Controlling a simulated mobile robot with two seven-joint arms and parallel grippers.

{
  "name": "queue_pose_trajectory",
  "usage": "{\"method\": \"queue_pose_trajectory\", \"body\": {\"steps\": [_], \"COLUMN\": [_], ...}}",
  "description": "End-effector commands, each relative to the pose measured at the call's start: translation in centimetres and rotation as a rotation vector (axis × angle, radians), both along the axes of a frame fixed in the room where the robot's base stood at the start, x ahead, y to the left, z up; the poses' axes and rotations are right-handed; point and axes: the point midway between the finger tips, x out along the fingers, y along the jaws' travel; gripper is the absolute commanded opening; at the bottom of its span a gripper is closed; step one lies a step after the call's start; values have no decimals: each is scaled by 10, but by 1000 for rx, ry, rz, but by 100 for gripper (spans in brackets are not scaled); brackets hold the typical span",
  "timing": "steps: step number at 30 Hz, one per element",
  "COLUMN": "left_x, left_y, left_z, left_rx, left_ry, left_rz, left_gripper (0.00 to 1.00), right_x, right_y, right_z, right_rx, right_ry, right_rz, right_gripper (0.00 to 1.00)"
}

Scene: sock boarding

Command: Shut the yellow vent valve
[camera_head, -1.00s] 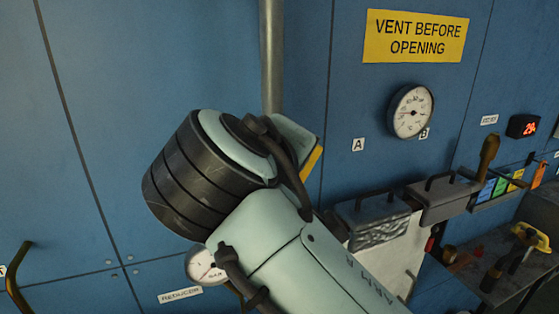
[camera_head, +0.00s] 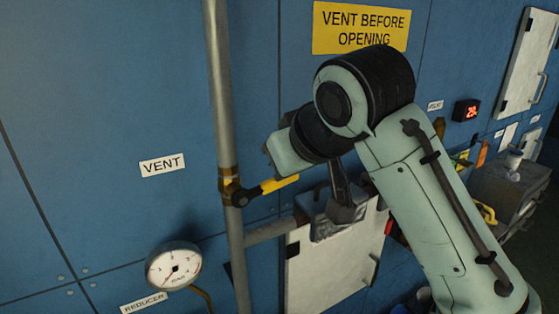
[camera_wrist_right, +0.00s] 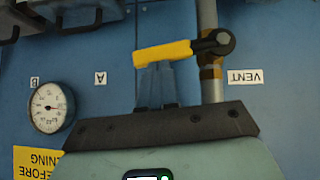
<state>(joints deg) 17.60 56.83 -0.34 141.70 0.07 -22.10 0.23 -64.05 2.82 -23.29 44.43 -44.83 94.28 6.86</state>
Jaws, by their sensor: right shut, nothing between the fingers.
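The yellow vent valve handle (camera_head: 272,186) sticks out to the right from a vertical grey pipe (camera_head: 222,100), roughly crosswise to it and tilted slightly up. In the right wrist view, which is upside down, the yellow handle (camera_wrist_right: 165,53) runs left from its dark pivot on the pipe (camera_wrist_right: 212,90). My right gripper (camera_wrist_right: 158,70) is shut and empty, its fingertips close against the handle in that view; whether they touch it I cannot tell. In the head view my wrist hides the fingertips. My left gripper is not in view.
A VENT label (camera_head: 162,165) is left of the pipe, and a reducer gauge (camera_head: 174,267) sits lower. A yellow warning sign (camera_head: 360,27) is above my arm.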

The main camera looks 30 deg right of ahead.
Motion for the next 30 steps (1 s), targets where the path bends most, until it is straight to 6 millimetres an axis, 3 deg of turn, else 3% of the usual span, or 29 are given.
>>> {"method": "queue_pose_trajectory", "body": {"steps": [12,30], "left_x": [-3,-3], "left_y": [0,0], "left_z": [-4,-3], "left_rx": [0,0], "left_ry": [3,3], "left_rz": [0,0], "left_gripper": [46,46], "right_x": [1,0], "right_y": [-6,-6], "right_z": [-11,-11], "right_rx": [151,163], "right_ry": [5,6], "right_rz": [-1,1], "right_gripper": [0,0]}}
